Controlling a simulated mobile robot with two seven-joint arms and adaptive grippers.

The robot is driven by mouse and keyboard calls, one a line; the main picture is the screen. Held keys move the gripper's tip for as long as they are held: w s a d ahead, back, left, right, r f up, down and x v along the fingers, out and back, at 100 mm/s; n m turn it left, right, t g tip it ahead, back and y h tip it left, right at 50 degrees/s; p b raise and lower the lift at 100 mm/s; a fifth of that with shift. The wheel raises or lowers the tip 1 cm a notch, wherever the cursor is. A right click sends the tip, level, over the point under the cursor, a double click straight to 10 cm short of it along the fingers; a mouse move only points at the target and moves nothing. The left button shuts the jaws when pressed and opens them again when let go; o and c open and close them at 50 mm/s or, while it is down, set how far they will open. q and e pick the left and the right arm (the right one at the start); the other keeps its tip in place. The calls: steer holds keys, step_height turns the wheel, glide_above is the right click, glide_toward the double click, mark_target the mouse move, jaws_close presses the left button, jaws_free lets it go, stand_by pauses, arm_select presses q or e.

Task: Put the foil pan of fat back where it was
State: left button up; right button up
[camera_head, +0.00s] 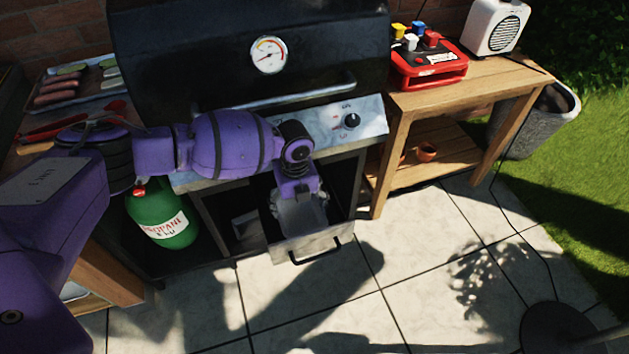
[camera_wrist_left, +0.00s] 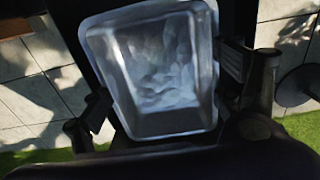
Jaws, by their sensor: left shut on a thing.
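The foil pan of fat (camera_head: 302,217) is a silvery rectangular tray at the open drawer under the grill. It also shows from above in the left wrist view (camera_wrist_left: 155,65), with pale, lumpy contents. My left gripper (camera_head: 297,193) points down, shut on the pan, with fingers on either side of it in the wrist view. The pulled-out drawer (camera_head: 308,247) has a grey front with a dark handle. The pan is over or inside it; I cannot tell whether it touches the drawer's bottom. My right gripper is not in view.
The grill (camera_head: 220,60) has its lid shut above the drawer. A green propane bottle (camera_head: 163,215) stands left of the drawer. A wooden side table (camera_head: 480,88) stands at the right. The paving (camera_head: 300,305) in front is clear.

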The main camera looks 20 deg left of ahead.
mark_target(301, 212)
arm_select(q)
steer(key=shift+w+d+f, duration=0.2)
steer(key=shift+f, duration=0.1)
steer(key=shift+w+f, duration=0.1)
steer(key=shift+f, duration=1.5)
steer(key=shift+f, duration=0.25)
steer(key=o, duration=1.1)
steer(key=shift+r, duration=0.1)
step_height(301, 212, up, 12)
steer(key=shift+d+r+p, duration=0.1)
steer(key=shift+r+p, duration=0.1)
steer(key=shift+p, duration=0.1)
